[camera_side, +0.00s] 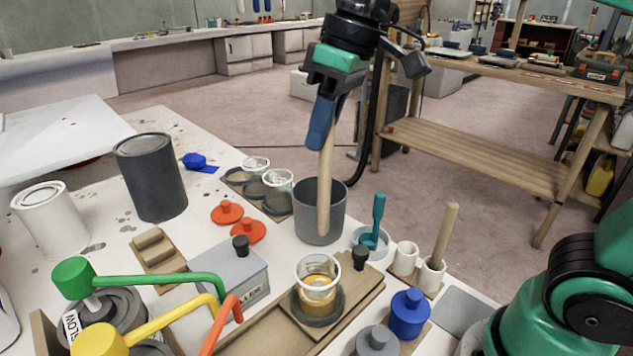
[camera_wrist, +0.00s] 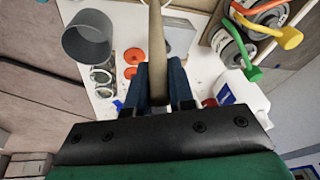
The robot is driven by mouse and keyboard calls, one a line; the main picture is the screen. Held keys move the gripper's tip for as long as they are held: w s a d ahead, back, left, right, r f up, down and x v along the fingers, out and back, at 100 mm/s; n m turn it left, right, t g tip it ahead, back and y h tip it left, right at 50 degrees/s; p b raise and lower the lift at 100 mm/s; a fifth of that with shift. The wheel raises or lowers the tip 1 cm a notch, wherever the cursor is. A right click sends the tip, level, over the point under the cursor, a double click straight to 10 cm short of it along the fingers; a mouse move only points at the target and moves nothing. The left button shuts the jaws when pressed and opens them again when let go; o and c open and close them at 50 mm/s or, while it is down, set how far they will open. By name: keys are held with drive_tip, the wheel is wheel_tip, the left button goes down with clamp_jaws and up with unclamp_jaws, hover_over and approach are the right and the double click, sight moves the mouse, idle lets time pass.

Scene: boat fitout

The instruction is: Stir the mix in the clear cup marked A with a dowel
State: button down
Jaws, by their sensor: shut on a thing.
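My gripper (camera_side: 324,122) has blue fingers shut on a pale wooden dowel (camera_side: 324,190), which hangs almost upright. In the side view its lower end overlaps the grey bin's outer wall, so it seems in front of the bin, not inside. In the wrist view the dowel (camera_wrist: 157,45) runs away between the fingers (camera_wrist: 160,85). A clear cup (camera_side: 318,272) with amber mix stands in a dark ring on a wooden board, below and nearer the camera than the dowel tip. I cannot read a mark A on it. The dowel is apart from this cup.
The grey bin (camera_side: 305,215) stands behind the cup. Two clear cups (camera_side: 277,187) sit in a holder to its left. Another dowel (camera_side: 446,230) stands in a white holder at right.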

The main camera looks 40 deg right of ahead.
drive_tip(key=shift+s+a+f, duration=0.1)
drive_tip(key=shift+a+f, duration=0.15)
drive_tip(key=shift+f, duration=1.75)
drive_tip(key=shift+s+a+f, duration=0.1)
drive_tip(key=shift+a+f, duration=0.15)
drive_tip(key=shift+f, duration=1.75)
drive_tip(key=shift+s+a+f, duration=0.1)
drive_tip(key=shift+a+f, duration=0.15)
drive_tip(key=shift+f, duration=1.75)
drive_tip(key=shift+w, duration=0.2)
